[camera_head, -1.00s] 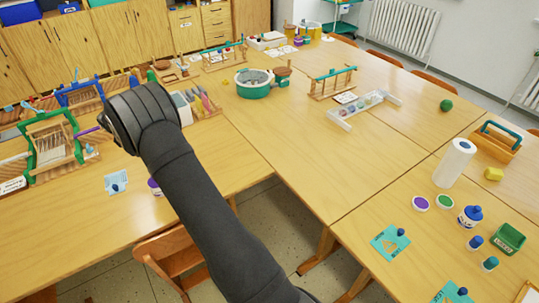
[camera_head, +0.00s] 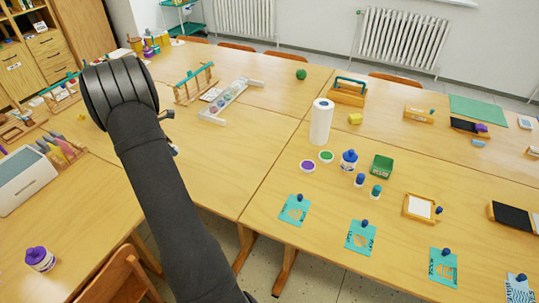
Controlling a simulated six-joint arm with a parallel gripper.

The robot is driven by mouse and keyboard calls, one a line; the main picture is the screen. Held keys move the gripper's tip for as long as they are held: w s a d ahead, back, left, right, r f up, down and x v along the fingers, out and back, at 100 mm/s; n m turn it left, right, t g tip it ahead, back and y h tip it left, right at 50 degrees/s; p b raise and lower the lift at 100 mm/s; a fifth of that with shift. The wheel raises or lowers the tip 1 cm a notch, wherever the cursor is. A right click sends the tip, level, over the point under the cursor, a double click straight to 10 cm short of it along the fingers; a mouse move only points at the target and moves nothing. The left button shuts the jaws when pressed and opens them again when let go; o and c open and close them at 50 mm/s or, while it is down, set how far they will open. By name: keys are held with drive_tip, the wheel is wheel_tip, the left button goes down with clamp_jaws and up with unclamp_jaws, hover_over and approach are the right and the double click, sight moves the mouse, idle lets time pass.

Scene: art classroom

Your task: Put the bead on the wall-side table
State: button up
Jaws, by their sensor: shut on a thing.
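My gripper (camera_head: 167,115) is mostly hidden behind my dark wrist in the head camera view, above the left middle table. Only a small dark part of it shows to the right of the wrist. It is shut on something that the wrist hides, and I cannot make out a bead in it. The table along the wall with the radiators (camera_head: 383,119) is at the upper right, well to the right of my gripper. A green ball (camera_head: 301,74) stands at the back of the tables; I cannot tell whether it is a bead.
The wall-side table holds a wooden carrier (camera_head: 348,97), a yellow block (camera_head: 355,119) and a green mat (camera_head: 477,110). A paper roll (camera_head: 321,122), bottles and teal stencils (camera_head: 360,238) stand nearer. A chair (camera_head: 118,276) is below. The middle tabletop right of my arm is largely clear.

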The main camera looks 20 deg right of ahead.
drive_tip(key=s+d+m+g, duration=0.1)
drive_tip(key=s+d+m, duration=0.25)
drive_tip(key=d, duration=1.15)
drive_tip(key=s+d+m+g, duration=0.1)
drive_tip(key=s+d+m, duration=0.3)
drive_tip(key=s+d, duration=0.45)
drive_tip(key=s+d+m+g, duration=0.2)
drive_tip(key=s+d+m, duration=0.3)
drive_tip(key=d, duration=0.7)
drive_tip(key=s+d+m+g, duration=0.1)
drive_tip(key=s+d+m, duration=0.2)
drive_tip(key=s+d, duration=0.65)
hover_over(292, 178)
drive_tip(key=a, duration=0.1)
drive_tip(key=shift+y, duration=0.3)
drive_tip(key=f, duration=0.4)
drive_tip(key=w+f, duration=0.1)
drive_tip(key=f, duration=0.1)
drive_tip(key=shift+a+f, duration=0.15)
drive_tip(key=shift+f, duration=2.1)
drive_tip(key=shift+f, duration=0.15)
drive_tip(key=o, duration=0.9)
